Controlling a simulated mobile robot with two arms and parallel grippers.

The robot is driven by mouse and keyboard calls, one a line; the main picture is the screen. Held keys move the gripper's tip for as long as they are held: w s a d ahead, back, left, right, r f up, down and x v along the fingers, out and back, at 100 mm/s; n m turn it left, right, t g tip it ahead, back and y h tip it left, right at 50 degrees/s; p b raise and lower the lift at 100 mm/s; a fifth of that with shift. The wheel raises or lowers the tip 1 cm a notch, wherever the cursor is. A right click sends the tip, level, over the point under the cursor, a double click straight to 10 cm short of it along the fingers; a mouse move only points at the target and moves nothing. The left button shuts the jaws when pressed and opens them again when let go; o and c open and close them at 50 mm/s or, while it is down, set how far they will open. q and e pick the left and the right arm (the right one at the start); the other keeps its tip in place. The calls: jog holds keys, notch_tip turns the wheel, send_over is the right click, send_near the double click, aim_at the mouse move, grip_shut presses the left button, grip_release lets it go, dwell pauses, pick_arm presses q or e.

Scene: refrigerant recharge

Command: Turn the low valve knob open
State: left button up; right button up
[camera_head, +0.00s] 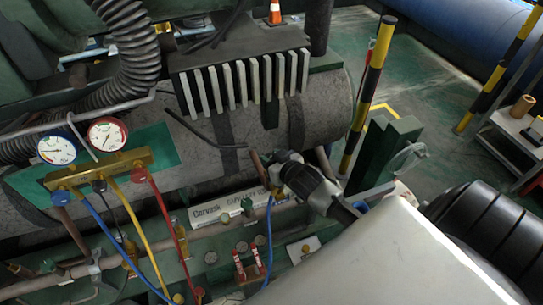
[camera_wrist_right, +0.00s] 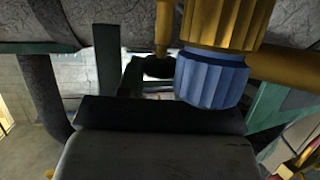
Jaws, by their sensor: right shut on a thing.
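The gauge manifold (camera_head: 100,168) is a brass block with a blue-rimmed and a red-rimmed gauge. A blue knob (camera_head: 60,198) is at its left end and a red knob (camera_head: 139,174) at its right. My right gripper (camera_head: 276,168) is well to the right of the manifold, by the upper end of a blue hose (camera_head: 268,235). It is shut on a fitting there, whose shape is mostly hidden. In the right wrist view, a ribbed blue part (camera_wrist_right: 211,80) on a brass body (camera_wrist_right: 225,22) is close in front. My left gripper is out of view.
A grey tank (camera_head: 240,120) with a finned block (camera_head: 245,65) lies behind. Yellow (camera_head: 143,240) and red hoses (camera_head: 170,225) hang from the manifold. A white labelled box (camera_head: 222,209) sits below the tank. Green posts (camera_head: 385,150) stand right of the gripper.

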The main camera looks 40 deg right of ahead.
jog(key=shift+d+r+n+y, duration=0.1)
jog(key=shift+d+n+y, duration=0.1)
jog(key=shift+n+y, duration=0.35)
jog(key=shift+d+n+y, duration=0.1)
jog(key=shift+n+y, duration=0.55)
jog(key=shift+y, duration=0.2)
jog(key=shift+w+d+n+g+y+b, duration=0.1)
jog(key=shift+n+g+y+b, duration=0.2)
jog(key=shift+n+y+b, duration=0.4)
jog(key=shift+w+d+n+g+y+b, duration=0.1)
jog(key=shift+n+g+y+b, duration=0.25)
jog(key=shift+n+y, duration=0.5)
jog(key=shift+d+n+g+y, duration=0.1)
jog(key=shift+n+g+y, duration=0.45)
jog(key=shift+n+y, duration=0.3)
jog(key=shift+w+d+n+g+y+p, duration=0.15)
jog(key=shift+n+g+y+p, duration=0.3)
jog(key=shift+n+g+y, duration=1)
jog(key=shift+w+n+g+y, duration=0.15)
jog(key=shift+n+g+y, duration=0.75)
jog(key=shift+n, duration=0.35)
